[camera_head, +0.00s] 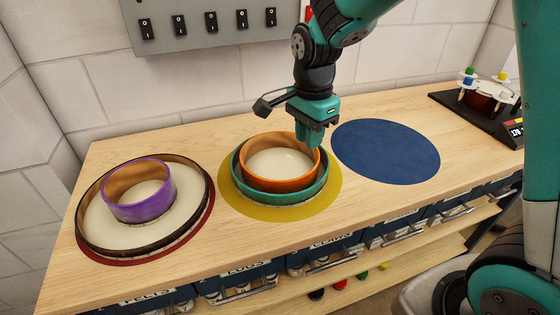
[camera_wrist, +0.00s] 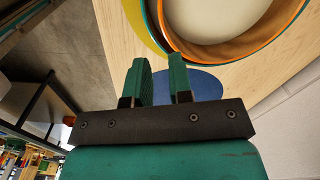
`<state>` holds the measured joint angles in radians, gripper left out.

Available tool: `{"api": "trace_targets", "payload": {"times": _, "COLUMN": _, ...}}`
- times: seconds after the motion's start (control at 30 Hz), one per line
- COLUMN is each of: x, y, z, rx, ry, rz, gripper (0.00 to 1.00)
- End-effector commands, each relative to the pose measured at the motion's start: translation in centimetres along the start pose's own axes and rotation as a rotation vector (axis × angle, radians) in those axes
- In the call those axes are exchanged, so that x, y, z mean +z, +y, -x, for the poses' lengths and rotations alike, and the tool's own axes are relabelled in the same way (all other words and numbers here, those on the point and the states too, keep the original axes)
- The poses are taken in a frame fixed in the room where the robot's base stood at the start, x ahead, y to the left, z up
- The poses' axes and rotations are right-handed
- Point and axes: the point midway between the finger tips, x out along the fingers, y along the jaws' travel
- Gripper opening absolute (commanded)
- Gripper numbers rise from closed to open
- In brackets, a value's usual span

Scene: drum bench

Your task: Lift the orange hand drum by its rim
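The orange hand drum (camera_head: 281,180) sits nested inside a wider teal drum (camera_head: 238,185), with its pale skin showing low inside its rim. Both stand on a round yellow mat (camera_head: 233,206). My gripper (camera_head: 311,141) points down at the far right part of the orange rim, and its fingers cover a bit of the rims there. In the wrist view, the two green fingers (camera_wrist: 160,78) are apart with nothing held between them. The orange drum's rim (camera_wrist: 236,53) curves just beyond the right finger. I cannot tell whether the fingers touch it.
A purple drum (camera_head: 139,206) sits inside a wide dark drum (camera_head: 88,235) on a red mat (camera_head: 206,214) at the left. A blue mat (camera_head: 386,152) is empty at the right. A dark stand (camera_head: 487,97) is at the far right. A grey switch panel (camera_head: 212,42) hangs behind.

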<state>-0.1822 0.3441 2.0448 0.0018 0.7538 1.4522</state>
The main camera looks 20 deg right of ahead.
Motion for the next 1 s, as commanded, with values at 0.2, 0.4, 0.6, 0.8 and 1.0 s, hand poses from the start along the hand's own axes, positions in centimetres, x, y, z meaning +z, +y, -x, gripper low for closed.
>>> {"api": "trace_targets", "payload": {"times": 0.2, "x": 0.1, "y": 0.1, "z": -5.1, "rx": 0.006, "ry": -0.002, "rz": 0.004, "gripper": 0.2}}
{"api": "trace_targets", "payload": {"times": 0.4, "x": 0.1, "y": 0.0, "z": -7.9, "rx": 0.001, "ry": -0.001, "rz": 0.005, "gripper": 0.2}}
{"api": "trace_targets", "payload": {"times": 0.6, "x": 0.1, "y": 0.0, "z": -9.3, "rx": 0.003, "ry": -0.002, "rz": 0.006, "gripper": 0.2}}
{"api": "trace_targets", "payload": {"times": 0.8, "x": 0.1, "y": -0.2, "z": -12.4, "rx": 0.004, "ry": -0.002, "rz": 0.006, "gripper": 0.2}}
{"api": "trace_targets", "payload": {"times": 1.0, "x": 0.1, "y": -0.3, "z": -13.8, "rx": 0.001, "ry": -0.002, "rz": 0.006, "gripper": 0.2}}
